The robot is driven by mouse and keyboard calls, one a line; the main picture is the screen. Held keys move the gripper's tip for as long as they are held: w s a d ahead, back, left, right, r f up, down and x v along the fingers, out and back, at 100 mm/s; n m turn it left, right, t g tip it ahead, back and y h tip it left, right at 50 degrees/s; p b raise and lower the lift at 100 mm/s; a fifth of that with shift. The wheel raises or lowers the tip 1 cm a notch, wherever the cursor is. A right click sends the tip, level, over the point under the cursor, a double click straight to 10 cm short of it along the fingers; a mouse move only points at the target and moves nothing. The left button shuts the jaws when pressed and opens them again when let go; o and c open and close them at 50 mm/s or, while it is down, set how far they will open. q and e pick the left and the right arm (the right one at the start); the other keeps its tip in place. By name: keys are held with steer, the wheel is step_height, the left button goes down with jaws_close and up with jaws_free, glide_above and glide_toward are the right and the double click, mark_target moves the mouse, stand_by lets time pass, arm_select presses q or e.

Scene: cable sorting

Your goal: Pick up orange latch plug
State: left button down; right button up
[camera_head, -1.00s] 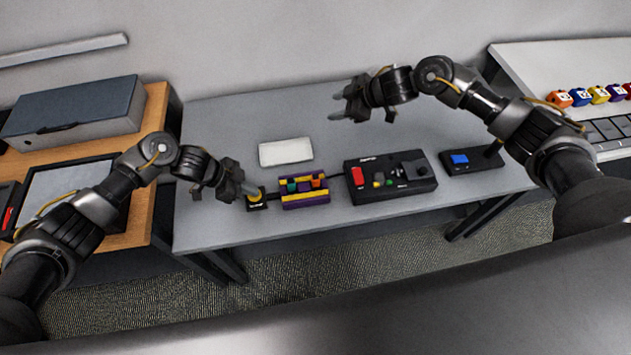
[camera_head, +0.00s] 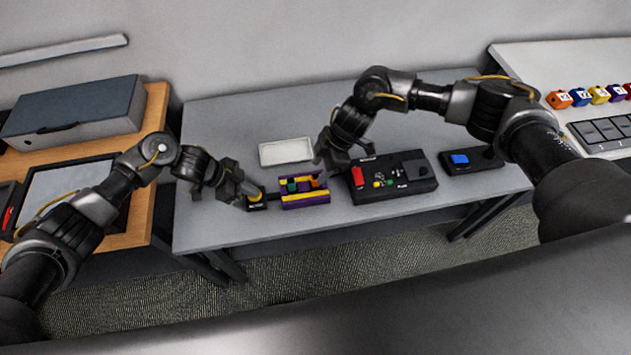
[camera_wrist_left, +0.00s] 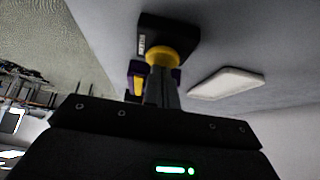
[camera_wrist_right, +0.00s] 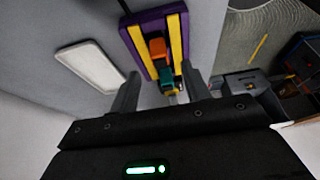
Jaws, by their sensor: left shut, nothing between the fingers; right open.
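The orange latch plug (camera_wrist_right: 157,47) sits in a purple and yellow holder (camera_wrist_right: 139,52), beside a green plug (camera_wrist_right: 167,73). In the head view the orange plug (camera_head: 315,182) is at the holder's right end. My right gripper (camera_wrist_right: 160,88) is open and empty. Its fingers point toward the holder, and the orange plug shows beyond the gap between them. In the head view my right gripper (camera_head: 325,162) is just above and behind the holder's right end. My left gripper (camera_head: 250,190) is shut and empty, its tips at the yellow button (camera_wrist_left: 162,56) of a small black box (camera_wrist_left: 165,33).
A white tray (camera_head: 285,151) lies behind the holder. A black control box (camera_head: 425,182) with a red switch stands right of it, then a box with a blue button (camera_head: 460,159). Numbered coloured blocks (camera_head: 580,97) sit on the right table. The grey table's back is clear.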

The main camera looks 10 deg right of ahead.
mark_target(317, 177)
steer(key=shift+d+x, duration=0.15)
steer(key=shift+x, duration=1.3)
steer(key=shift+d+x, duration=0.15)
steer(key=shift+x, duration=1.35)
steer(key=shift+f, duration=0.1)
jaws_close()
step_height(317, 177, up, 10)
steer(key=shift+r, duration=0.1)
